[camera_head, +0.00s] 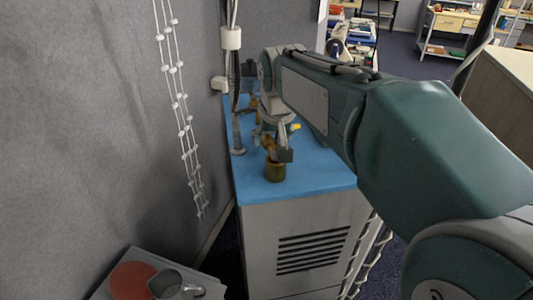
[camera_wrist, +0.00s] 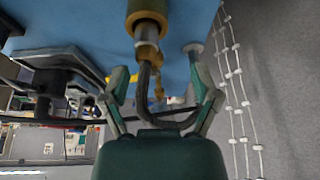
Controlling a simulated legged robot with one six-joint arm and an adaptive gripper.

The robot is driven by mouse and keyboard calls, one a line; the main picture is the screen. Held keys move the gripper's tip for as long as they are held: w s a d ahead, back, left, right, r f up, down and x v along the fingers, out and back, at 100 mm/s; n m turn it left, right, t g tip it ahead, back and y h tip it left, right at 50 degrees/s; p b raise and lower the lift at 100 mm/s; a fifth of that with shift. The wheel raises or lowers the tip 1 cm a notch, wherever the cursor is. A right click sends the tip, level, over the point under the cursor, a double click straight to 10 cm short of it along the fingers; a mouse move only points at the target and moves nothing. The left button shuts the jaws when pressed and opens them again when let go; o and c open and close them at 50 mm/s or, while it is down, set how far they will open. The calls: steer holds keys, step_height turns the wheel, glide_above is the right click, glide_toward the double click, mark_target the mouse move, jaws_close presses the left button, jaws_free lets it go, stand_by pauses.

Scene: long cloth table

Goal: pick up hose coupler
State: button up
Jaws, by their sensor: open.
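The hose coupler, seemingly the brass-coloured cylinder (camera_head: 275,171), stands upright near the front edge of a blue-topped cabinet (camera_head: 318,178). In the wrist view, which appears upside down, the coupler (camera_wrist: 147,24) shows at the top centre with a narrower brass part below it. My gripper (camera_head: 278,148) is just above and behind the coupler in the head view and partly covers its upper part. In the wrist view, my gripper (camera_wrist: 157,75) has its two fingers spread apart, with a dark curved piece between them. I cannot tell whether the fingers touch the coupler.
A grey wall with a hanging white rope ladder (camera_head: 178,95) borders the cabinet on the left. Vertical pipes (camera_head: 232,38) rise at the cabinet's back left. A low grey stand holds a red disc (camera_head: 131,279) and a metal mug (camera_head: 165,284).

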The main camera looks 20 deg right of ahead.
mark_target(276, 145)
steer(key=f, duration=0.1)
steer(key=w+d+f, duration=0.1)
steer(key=f, duration=0.1)
steer(key=w+d+f, duration=0.1)
steer(key=shift+d+f, duration=0.25)
steer(key=shift+f, duration=0.15)
steer(key=shift+a+f, duration=0.2)
steer(key=shift+a, duration=0.6)
steer(key=shift+d, duration=0.2)
steer(key=c, duration=0.8)
steer(key=shift+d, duration=0.35)
jaws_close()
